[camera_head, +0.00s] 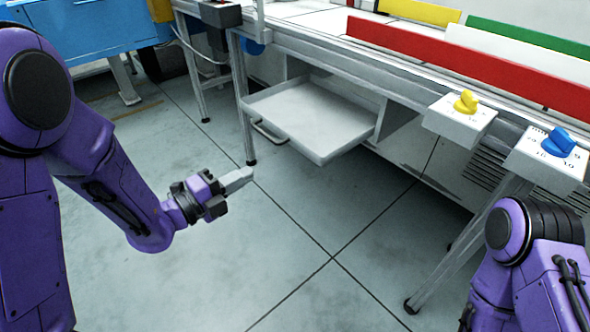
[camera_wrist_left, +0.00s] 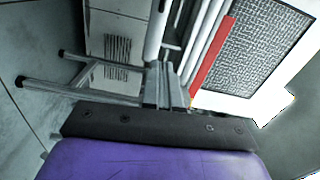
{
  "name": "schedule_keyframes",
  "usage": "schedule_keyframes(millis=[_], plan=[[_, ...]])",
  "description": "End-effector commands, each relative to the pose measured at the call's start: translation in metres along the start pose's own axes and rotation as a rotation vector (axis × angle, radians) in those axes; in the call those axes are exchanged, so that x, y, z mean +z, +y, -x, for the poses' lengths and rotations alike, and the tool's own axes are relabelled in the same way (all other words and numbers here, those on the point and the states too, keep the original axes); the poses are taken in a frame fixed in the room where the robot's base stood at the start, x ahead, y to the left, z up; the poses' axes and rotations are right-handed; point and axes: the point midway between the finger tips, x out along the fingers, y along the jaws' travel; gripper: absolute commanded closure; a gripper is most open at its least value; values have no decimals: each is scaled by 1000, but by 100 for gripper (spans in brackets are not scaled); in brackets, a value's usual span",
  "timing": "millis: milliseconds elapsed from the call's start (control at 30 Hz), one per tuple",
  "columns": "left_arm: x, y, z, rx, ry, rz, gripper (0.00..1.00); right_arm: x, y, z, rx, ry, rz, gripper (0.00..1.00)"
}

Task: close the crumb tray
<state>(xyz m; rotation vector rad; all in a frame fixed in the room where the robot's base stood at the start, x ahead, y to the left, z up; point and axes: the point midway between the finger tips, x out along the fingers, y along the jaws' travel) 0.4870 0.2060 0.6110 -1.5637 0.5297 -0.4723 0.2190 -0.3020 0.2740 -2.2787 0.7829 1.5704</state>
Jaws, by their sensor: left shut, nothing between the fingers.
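The crumb tray (camera_head: 315,116) is a shallow grey-white tray, pulled out of the opening under the long bench in the head view. A handle (camera_head: 268,133) shows at its left front side. My left gripper (camera_head: 240,179) is shut and empty, below and to the left of the tray, apart from it. In the left wrist view I cannot make out the tray or the fingertips. My right arm shows at the lower right of the head view, but its gripper is out of view.
The bench carries a red rail (camera_head: 470,68) and two knob boxes, one with a yellow knob (camera_head: 466,102), one with a blue knob (camera_head: 558,143). Bench legs (camera_head: 243,100) stand near the tray. A blue cabinet (camera_head: 75,30) is at the back left. The floor in front is clear.

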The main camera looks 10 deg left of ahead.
Motion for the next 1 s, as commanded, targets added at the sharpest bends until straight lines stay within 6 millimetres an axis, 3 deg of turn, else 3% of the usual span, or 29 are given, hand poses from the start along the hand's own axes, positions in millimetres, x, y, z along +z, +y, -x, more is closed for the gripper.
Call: schedule_keyframes(millis=[33, 233, 700, 1000], plan=[[-1, 4, 0, -11, 12, -30, 100, 4, -1, -8, 0, 0, 0, 57], [-3, -3, -14, -18, 29, -66, 100, 3, 0, -6, 0, 0, 0, 57], [-6, -2, -114, -18, 29, -62, 100, 5, -1, -11, 0, -1, 0, 57], [-7, -3, -140, -16, 26, -59, 100, 6, -1, -13, 0, -2, -1, 57]])
